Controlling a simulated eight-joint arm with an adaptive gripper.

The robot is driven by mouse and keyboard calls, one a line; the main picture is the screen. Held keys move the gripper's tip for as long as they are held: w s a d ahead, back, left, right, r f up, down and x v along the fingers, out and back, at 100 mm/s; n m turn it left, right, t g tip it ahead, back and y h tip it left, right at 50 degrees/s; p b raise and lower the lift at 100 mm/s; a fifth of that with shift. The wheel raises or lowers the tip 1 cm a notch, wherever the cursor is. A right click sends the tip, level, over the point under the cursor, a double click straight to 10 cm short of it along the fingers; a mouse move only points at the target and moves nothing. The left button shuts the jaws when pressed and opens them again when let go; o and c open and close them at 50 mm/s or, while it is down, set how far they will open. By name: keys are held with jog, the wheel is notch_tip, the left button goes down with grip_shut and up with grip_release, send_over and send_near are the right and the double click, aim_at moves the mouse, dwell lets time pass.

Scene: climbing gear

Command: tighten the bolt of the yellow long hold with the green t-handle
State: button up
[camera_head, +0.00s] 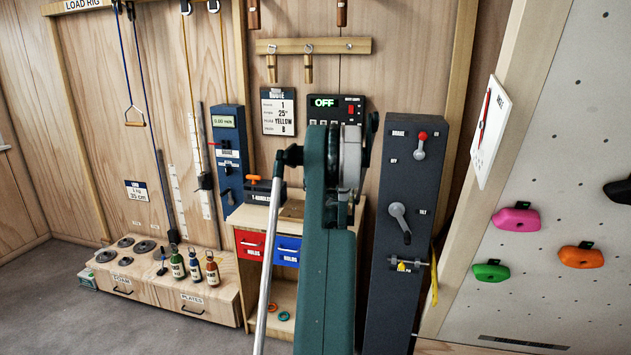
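No yellow long hold shows on the part of the climbing wall (545,290) in view. A dark block labelled T-HANDLES (264,192) stands on the small wooden cabinet left of my arm, with an orange handle (253,178) at its top left. I cannot make out a green t-handle there; my arm hides the area to the right of the block. My teal arm rises through the middle of the picture. I cannot make out my gripper or its fingers.
Pink (516,217), orange (581,256) and green (491,271) holds sit on the wall at right. A dark lever cabinet (389,310) stands right of my arm. Red (250,244) and blue (287,251) HOLDS drawers are at left. Several bottles stand on the low plates bench (150,292).

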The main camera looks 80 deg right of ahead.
jog(key=shift+f, duration=0.7)
jog(key=shift+f+b, duration=0.15)
jog(key=shift+b, duration=0.2)
jog(key=shift+f+b, duration=0.3)
jog(key=shift+f, duration=0.25)
jog(key=shift+a+f, duration=0.1)
jog(key=shift+f, duration=0.15)
dwell(0.4)
jog(key=shift+w+a+m+g+h+b, duration=0.1)
jog(key=shift+w+m+g+h+b, duration=0.2)
jog(key=shift+m+g, duration=1.4)
jog(key=shift+w+d+m+g+h+b, duration=0.1)
jog(key=shift+m+g+h, duration=0.6)
jog(key=shift+g, duration=1.65)
jog(key=shift+w+a+m+g+h+b, duration=0.1)
jog(key=shift+w+m+g+b, duration=0.1)
jog(key=shift+m+g, duration=1.65)
jog(key=shift+n, duration=0.25)
